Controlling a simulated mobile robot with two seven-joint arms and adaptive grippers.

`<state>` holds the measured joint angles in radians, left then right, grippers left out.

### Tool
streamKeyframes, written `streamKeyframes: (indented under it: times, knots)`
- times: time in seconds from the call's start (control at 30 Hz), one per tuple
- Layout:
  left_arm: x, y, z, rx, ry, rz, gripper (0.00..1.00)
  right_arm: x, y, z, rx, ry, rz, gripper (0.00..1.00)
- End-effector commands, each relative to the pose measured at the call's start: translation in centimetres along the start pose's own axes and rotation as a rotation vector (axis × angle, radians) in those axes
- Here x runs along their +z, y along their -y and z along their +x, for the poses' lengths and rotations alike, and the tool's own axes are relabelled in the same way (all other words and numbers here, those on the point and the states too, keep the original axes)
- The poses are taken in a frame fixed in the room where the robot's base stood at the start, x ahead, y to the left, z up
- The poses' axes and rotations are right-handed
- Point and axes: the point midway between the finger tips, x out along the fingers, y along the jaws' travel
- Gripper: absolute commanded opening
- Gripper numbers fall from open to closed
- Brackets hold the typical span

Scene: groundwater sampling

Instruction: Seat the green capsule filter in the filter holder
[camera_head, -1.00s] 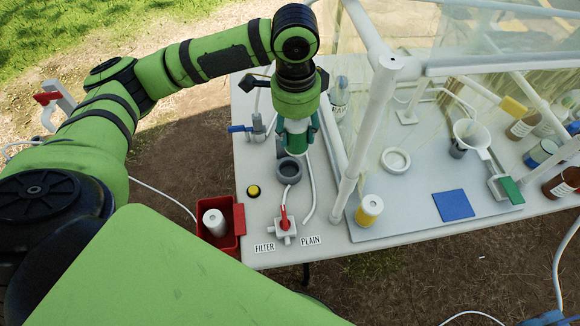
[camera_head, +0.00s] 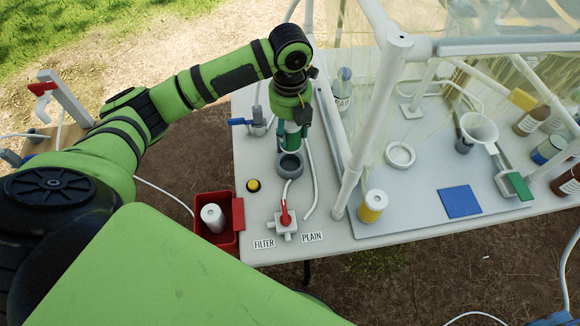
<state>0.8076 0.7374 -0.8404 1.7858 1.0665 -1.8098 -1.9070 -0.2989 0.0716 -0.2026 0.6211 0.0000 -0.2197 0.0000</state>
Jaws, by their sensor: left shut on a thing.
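The green capsule filter (camera_head: 291,143) is upright, with its lower part showing below my left gripper (camera_head: 292,127). My left gripper is shut on it, and its fingers hide part of the filter's sides. The filter holder (camera_head: 290,166) is a grey ring on the table, directly below the filter in the picture. The filter's lower end meets or overlaps the far rim of the ring. I cannot tell whether it is inside the ring or just above it. My right gripper is not in view.
A valve with a red handle (camera_head: 286,216) stands in front of the holder, with white tubing beside it. A blue-handled tap (camera_head: 257,122) is at the left. A red bin (camera_head: 225,240) hangs at the table's left edge. A white frame post (camera_head: 373,130) rises at the right.

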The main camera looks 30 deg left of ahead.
Motion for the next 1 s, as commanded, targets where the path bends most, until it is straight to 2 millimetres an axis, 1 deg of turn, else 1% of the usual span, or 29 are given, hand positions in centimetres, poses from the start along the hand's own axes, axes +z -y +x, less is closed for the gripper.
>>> streamKeyframes:
  times: [0.13,0.4,0.63,0.8,0.9,1.0]
  knots:
    - [0.1,-0.1,0.9,0.003,-0.004,0.063,0.15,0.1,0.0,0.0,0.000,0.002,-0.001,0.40]
    - [0.0,-0.2,5.5,0.004,-0.005,0.072,0.15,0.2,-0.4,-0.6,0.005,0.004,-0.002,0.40]
    - [0.1,-0.2,7.4,0.003,-0.003,0.071,0.15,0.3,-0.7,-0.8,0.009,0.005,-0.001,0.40]
    - [0.0,-0.2,9.8,0.003,-0.004,0.071,0.15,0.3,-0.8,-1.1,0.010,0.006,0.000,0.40]
    - [0.1,-0.2,10.4,0.002,0.000,0.071,0.15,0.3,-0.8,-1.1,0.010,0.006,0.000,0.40]
    - [0.2,-0.2,10.4,0.002,0.001,0.071,0.15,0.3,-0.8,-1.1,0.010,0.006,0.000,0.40]
